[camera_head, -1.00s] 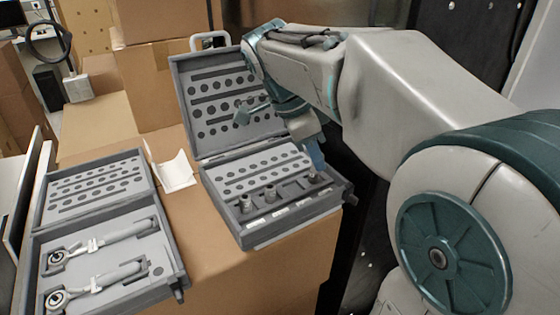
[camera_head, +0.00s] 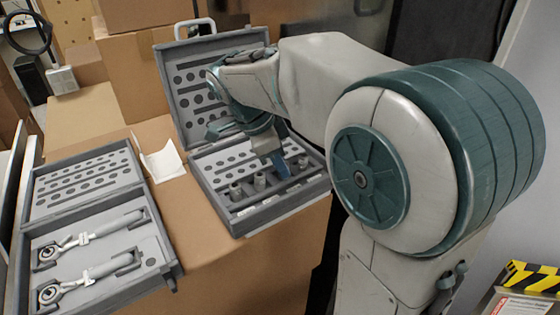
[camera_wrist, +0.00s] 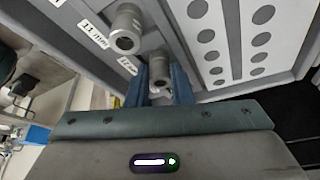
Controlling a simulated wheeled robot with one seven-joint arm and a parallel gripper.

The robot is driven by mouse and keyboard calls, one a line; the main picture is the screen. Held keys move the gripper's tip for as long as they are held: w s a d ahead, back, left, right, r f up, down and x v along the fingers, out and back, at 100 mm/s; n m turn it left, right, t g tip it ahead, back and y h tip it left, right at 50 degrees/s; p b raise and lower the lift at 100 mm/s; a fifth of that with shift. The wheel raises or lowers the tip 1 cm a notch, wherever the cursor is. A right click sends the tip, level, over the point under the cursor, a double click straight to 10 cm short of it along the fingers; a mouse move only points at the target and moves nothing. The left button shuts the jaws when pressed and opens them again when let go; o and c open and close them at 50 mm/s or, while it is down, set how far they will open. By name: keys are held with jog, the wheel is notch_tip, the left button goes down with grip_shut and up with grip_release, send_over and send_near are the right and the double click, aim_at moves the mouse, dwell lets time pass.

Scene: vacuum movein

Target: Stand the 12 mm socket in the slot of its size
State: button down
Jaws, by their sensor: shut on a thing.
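My gripper (camera_wrist: 161,84) is shut on a grey cylindrical socket (camera_wrist: 157,64), seen between the two blue fingers in the wrist view. The held socket is beside the partly hidden "12 mm" label (camera_wrist: 127,65) of the open socket case (camera_head: 240,222). I cannot tell whether its base is in the slot or just above it. Another socket (camera_wrist: 127,28) stands beside the "11 mm" label (camera_wrist: 92,34). In the head view my gripper (camera_head: 281,170) reaches down over the front row, right of two standing sockets; its fingers hide the held socket there.
The case's lid (camera_head: 186,85) stands open behind. A second open case (camera_head: 97,235) with two ratchets lies at left. White paper (camera_head: 163,164) lies between the cases. Cardboard boxes (camera_head: 147,68) stand behind. A socket (camera_head: 303,161) stands right of my fingers.

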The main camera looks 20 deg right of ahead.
jog(key=c, duration=1.3)
grip_release()
jog(key=shift+r+p, duration=0.2)
jog(key=shift+p, duration=0.1)
jog(key=v, duration=1.1)
jog(key=shift+a+r, duration=0.15)
jog(key=shift+r, duration=0.25)
